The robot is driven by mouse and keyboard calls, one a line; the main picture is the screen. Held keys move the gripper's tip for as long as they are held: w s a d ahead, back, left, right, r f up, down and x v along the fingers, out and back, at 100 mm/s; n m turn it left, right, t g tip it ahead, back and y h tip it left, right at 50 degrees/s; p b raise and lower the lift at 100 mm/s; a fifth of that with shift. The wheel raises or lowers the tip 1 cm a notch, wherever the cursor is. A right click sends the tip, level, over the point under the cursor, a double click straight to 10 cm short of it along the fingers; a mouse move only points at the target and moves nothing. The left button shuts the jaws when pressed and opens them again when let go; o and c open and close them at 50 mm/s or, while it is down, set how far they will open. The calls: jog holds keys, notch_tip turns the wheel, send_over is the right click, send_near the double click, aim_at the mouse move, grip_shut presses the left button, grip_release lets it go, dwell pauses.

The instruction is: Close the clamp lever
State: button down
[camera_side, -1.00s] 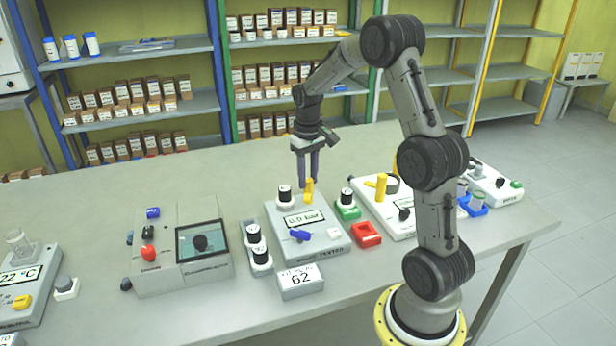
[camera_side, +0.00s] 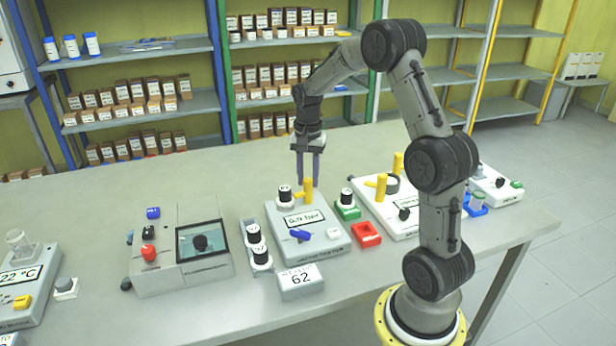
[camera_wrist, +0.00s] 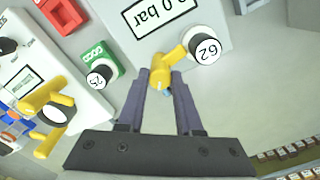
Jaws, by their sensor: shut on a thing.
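The yellow clamp lever (camera_side: 308,189) stands at the back edge of a white box with a "bar" display (camera_side: 304,219). Its lower arm points left toward a black-and-white capped vessel (camera_side: 284,194). My gripper (camera_side: 308,184) points down from behind, shut on the lever's upright handle. In the wrist view, the lever (camera_wrist: 170,62) has its knob end between the fingertips of my gripper (camera_wrist: 162,78), and its other end reaches the vessel marked 62 (camera_wrist: 205,48). The fingers partly hide the handle.
A green holder (camera_side: 347,210) with a vessel and a red tray (camera_side: 366,235) stand to the right. Farther right, a white device (camera_side: 400,225) carries yellow posts. A blue knob (camera_side: 300,234) sits on the box front. The table behind is clear.

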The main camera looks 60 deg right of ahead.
aim_at(308, 180)
jog(key=shift+r+m, duration=0.1)
jog(key=shift+m, duration=1)
jog(key=c, duration=0.6)
grip_release()
notch_tip(308, 180, up, 14)
jog(key=shift+f, duration=0.15)
